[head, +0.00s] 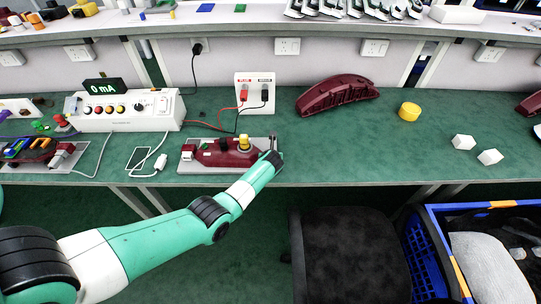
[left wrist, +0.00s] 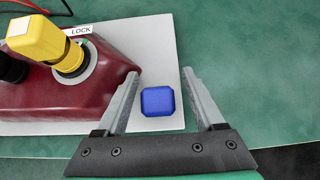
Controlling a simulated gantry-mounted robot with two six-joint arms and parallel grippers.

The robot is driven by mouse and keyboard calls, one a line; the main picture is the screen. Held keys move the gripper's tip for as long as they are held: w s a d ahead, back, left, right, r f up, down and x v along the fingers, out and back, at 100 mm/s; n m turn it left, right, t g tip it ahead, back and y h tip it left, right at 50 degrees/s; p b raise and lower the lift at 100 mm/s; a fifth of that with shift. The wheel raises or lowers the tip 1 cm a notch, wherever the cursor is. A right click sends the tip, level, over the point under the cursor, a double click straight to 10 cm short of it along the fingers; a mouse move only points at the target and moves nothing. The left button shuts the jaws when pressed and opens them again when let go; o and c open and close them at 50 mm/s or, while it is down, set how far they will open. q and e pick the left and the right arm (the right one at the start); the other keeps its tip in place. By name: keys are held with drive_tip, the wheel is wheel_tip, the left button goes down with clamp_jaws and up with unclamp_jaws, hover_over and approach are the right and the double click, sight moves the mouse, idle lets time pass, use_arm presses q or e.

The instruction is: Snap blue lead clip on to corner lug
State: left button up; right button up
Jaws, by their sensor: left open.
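The dark red tail lamp (head: 222,155) sits on a pale plate (head: 185,166) near the bench's front edge. The lamp also fills the left of the left wrist view (left wrist: 85,95). A small blue block, seemingly the blue lead clip (left wrist: 158,101), shows over the plate beside the lamp's right end. My left gripper (head: 276,147) is at that end. In the left wrist view its jaws (left wrist: 160,73) are apart, with the blue block between them in the picture; I cannot see contact. I cannot make out the corner lug. My right gripper is not in view.
A yellow knob (head: 244,143) stands on the lamp beside a LOCK label (left wrist: 80,31). A meter box (head: 125,109), a socket panel (head: 254,92), another red lamp housing (head: 337,94), a yellow cylinder (head: 409,111) and white cubes (head: 463,142) are around. Bench space right of the plate is clear.

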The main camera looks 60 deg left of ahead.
use_arm(q)
drive_tip(key=shift+s, duration=0.1)
drive_tip(key=p+v, duration=0.4)
drive_tip(key=v, duration=0.1)
drive_tip(key=shift+a+r+p, duration=0.2)
drive_tip(key=shift+r+p, duration=0.05)
drive_tip(key=shift+p, duration=0.05)
drive_tip(key=p+v, duration=0.3)
drive_tip(key=v, duration=0.3)
drive_tip(key=shift+d, duration=0.45)
